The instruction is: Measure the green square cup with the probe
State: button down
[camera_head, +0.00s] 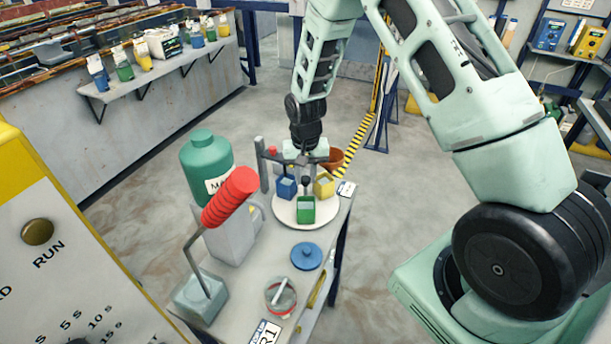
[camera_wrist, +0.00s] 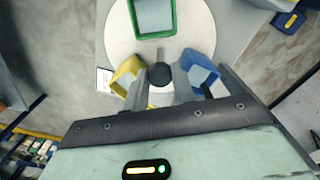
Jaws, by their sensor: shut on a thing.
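The green square cup (camera_head: 306,213) stands at the near side of a round white plate (camera_head: 283,207), with its open top up. It shows at the top edge of the wrist view (camera_wrist: 137,36). A blue square cup (camera_head: 286,189) and a yellow square cup (camera_head: 325,187) stand behind it on the plate. My gripper (camera_head: 306,165) is above the plate, behind the green cup. It is shut on the probe, whose dark round knob (camera_wrist: 160,73) shows between the fingers. The probe is outside the green cup in the wrist view. Its lower end is hard to make out.
A green bottle (camera_head: 206,160), a red-handled tool (camera_head: 229,196), a blue lid (camera_head: 306,256) and a small round dish (camera_head: 280,297) crowd the bench left of and nearer than the plate. A brown bowl (camera_head: 334,158) is behind. Open floor lies right of the bench.

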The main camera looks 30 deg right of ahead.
jog(key=shift+m+b, duration=0.55)
jog(key=shift+m, duration=2.75)
jog(key=shift+w+r+m+p, duration=0.1)
jog(key=shift+m+p, duration=0.6)
jog(key=shift+m, duration=2.7)
jog(key=shift+m+p, duration=1)
jog(key=shift+m, duration=1.4)
jog(key=shift+m+p, duration=0.95)
jog(key=shift+m, duration=1.45)
jog(key=c, duration=1.1)
grip_release()
jog(key=shift+c, duration=0.2)
notch_tip(320, 180, up, 17)
jog(key=b, duration=0.2)
jog(key=shift+r+b, duration=0.15)
jog(key=shift+b, duration=0.15)
